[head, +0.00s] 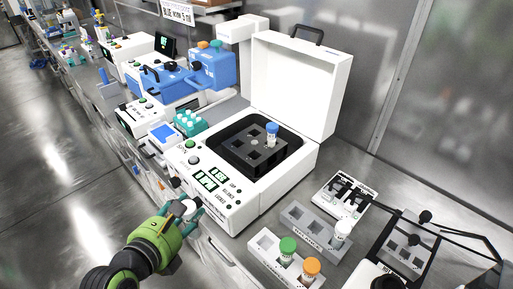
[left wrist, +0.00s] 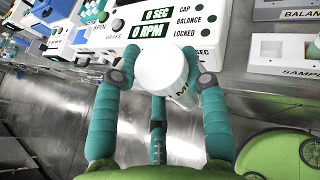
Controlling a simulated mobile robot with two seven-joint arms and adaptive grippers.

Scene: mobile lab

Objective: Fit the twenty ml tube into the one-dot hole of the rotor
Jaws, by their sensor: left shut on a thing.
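My left gripper (head: 191,212) is in front of the centrifuge's control panel. In the left wrist view its fingers (left wrist: 163,80) are shut on a white-capped tube (left wrist: 160,66), whose cap faces the camera. Part of its label shows, but the volume cannot be read. The tube is outside the centrifuge, apart from the rotor. The dark rotor (head: 250,157) sits in the open centrifuge bowl and has several square holes. A blue-capped tube (head: 272,136) stands upright in its far hole. The dot marks are too small to tell.
The white centrifuge (head: 243,211) has its lid (head: 293,80) raised behind the bowl. To its right are a balance rack (head: 296,216) with a white-capped tube and a front rack (head: 264,245) with green-capped and orange-capped tubes. Blue equipment (head: 210,68) stands behind left.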

